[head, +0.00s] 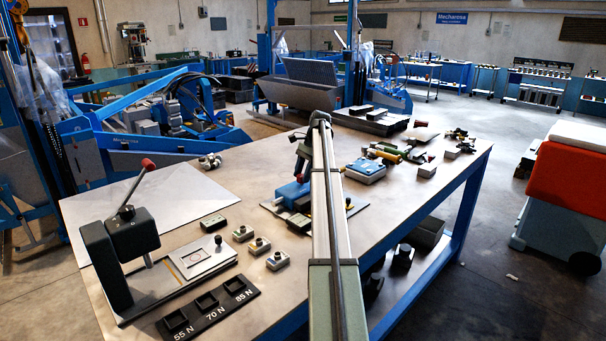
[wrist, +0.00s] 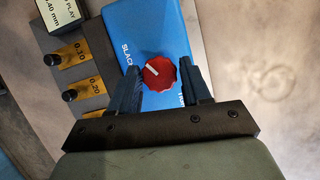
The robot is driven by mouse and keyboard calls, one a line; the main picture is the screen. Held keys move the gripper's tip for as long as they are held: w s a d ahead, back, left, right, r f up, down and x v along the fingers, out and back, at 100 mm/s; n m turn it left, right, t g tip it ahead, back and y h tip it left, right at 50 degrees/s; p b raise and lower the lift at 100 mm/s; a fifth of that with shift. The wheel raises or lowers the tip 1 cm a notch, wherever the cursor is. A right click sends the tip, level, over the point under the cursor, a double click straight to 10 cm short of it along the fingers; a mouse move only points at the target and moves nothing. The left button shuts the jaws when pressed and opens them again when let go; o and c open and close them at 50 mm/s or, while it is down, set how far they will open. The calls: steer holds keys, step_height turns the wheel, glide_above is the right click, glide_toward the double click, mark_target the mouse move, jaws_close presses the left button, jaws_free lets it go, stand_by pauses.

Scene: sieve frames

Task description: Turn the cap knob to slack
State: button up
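The cap knob (wrist: 159,74) is red and scalloped, with a white pointer line on its top. It sits on a blue block (wrist: 150,25) with white lettering. "SLAC" reads to the knob's left; the other word, by the right finger, is partly hidden. The white line points up and left in the wrist view. My gripper (wrist: 160,68) is open, one dark finger on each side of the knob, with a gap showing at both sides.
A grey strip with black pegs labelled 0.10 and 0.20 (wrist: 80,65) lies left of the block. In the head view, a press with a red-tipped lever (head: 120,245) and a black 55/70/85 N tray (head: 208,311) stand left. A blue-topped box (head: 366,170) and loose parts lie right.

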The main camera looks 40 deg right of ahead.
steer(key=o, duration=0.3)
steer(key=shift+s, duration=0.1)
steer(key=m+t, duration=0.1)
steer(key=m, duration=0.1)
steer(key=shift+s+m, duration=0.1)
steer(key=shift+m, duration=0.2)
steer(key=m+t, duration=0.1)
steer(key=m, duration=0.2)
steer(key=shift+a+m+h, duration=0.15)
steer(key=shift+m+h, duration=0.15)
steer(key=shift+h, duration=0.1)
steer(key=v, duration=1.4)
steer(key=s+d+f+t+h, duration=0.1)
steer(key=s+d+h, duration=0.2)
steer(key=d, duration=0.5)
steer(key=s+d+f+t+h, duration=0.1)
steer(key=s+d, duration=0.3)
steer(key=d, duration=0.4)
steer(key=s+d+f+h, duration=0.3)
steer(key=s+d+h, duration=0.1)
steer(key=d, duration=0.5)
steer(key=shift+s+m+t+h, duration=0.25)
steer(key=shift+m+t+h, duration=0.05)
steer(key=shift+t, duration=0.1)
